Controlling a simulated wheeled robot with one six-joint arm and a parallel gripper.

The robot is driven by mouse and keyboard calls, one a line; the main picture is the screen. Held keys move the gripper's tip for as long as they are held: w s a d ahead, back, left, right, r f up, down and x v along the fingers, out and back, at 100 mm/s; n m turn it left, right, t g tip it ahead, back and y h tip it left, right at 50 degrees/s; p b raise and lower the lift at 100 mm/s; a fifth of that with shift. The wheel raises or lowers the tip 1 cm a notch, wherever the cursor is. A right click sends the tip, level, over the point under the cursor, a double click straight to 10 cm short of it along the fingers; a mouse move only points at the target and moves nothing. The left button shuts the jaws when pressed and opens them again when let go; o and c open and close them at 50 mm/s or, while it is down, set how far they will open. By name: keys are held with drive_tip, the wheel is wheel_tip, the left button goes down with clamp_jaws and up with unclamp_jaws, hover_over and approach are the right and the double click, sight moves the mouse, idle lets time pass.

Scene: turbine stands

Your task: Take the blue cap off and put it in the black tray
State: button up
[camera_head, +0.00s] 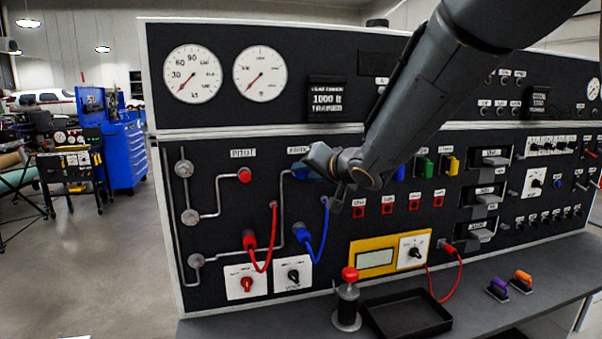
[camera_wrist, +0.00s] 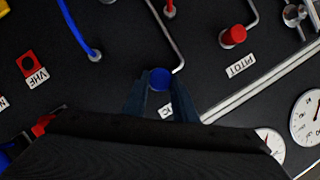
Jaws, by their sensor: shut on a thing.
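The blue cap (camera_wrist: 160,79) sits between the two fingers of my gripper (camera_wrist: 160,88) in the wrist view. It is at the end of a thin grey pipe on the black panel. My gripper is shut on it. In the head view my gripper (camera_head: 320,163) is at the panel beside the label right of "PITOT", and only a bit of the blue cap (camera_head: 304,172) shows past it. The black tray (camera_head: 408,313) lies empty on the bench at the front, below and right of my gripper.
A red cap (camera_head: 244,175) sits on the pipe left of my gripper. Red and blue hoses (camera_head: 323,228) hang below. A red-topped cylinder (camera_head: 347,296) stands just left of the tray. Purple (camera_head: 497,289) and orange (camera_head: 521,280) pieces lie to its right.

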drive_tip(key=shift+r, duration=0.1)
wheel_tip(320, 180, up, 7)
drive_tip(key=s+p, duration=0.1)
drive_tip(key=s+d+p, duration=0.1)
drive_tip(key=s+d, duration=0.1)
drive_tip(key=s, duration=0.7)
drive_tip(key=s+d+p, duration=0.2)
drive_tip(key=s+d, duration=0.1)
drive_tip(key=s, duration=0.6)
drive_tip(key=shift+s+d, duration=0.15)
drive_tip(key=shift+d, duration=0.1)
idle(0.3)
